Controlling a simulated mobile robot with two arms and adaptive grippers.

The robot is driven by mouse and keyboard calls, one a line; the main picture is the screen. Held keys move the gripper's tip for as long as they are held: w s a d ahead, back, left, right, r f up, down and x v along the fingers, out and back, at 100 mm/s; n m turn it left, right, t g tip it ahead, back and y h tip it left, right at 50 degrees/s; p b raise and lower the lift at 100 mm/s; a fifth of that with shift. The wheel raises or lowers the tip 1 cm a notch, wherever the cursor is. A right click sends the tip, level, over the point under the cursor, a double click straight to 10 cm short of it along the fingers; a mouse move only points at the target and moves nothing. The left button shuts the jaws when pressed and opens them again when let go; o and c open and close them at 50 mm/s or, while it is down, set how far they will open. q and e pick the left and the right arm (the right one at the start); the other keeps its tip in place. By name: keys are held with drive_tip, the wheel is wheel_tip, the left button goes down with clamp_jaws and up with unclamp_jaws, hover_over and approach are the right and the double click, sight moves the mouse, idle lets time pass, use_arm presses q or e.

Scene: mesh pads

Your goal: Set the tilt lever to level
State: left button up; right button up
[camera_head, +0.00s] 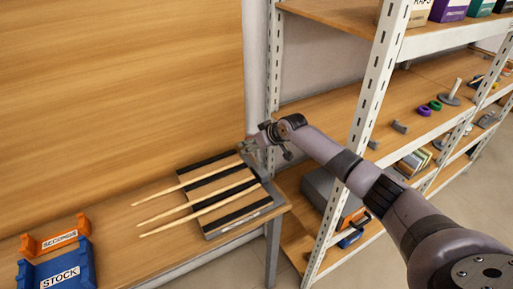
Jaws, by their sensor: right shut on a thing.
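A grey board (232,225) with black strips lies on the wooden bench, and three pale wooden sticks (190,199) rest across it. My right gripper (249,146) is at the board's far right corner. It is shut on a small part there that looks like the tilt lever, mostly hidden by the fingers. The lever's setting cannot be made out at this size. My left gripper is not in view.
A blue STOCK bin (61,275) and an orange SECONDS bin (58,238) stand at the bench's left. A white-framed shelf rack (368,95) rises close to my right arm, with several items on its shelves. Bare bench (120,245) lies between bins and board.

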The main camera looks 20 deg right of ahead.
drive_tip(key=shift+w+a+f, duration=0.2)
drive_tip(key=shift+w+a, duration=0.15)
drive_tip(key=o, duration=1.5)
drive_tip(key=shift+w+a, duration=0.15)
drive_tip(key=shift+o, duration=0.2)
drive_tip(key=shift+d+r, duration=0.1)
drive_tip(key=shift+d, duration=0.1)
drive_tip(key=shift+s+d+r, duration=0.2)
drive_tip(key=shift+s+r, duration=0.1)
drive_tip(key=shift+s, duration=0.1)
drive_tip(key=v, duration=1.1)
drive_tip(key=shift+a, duration=0.15)
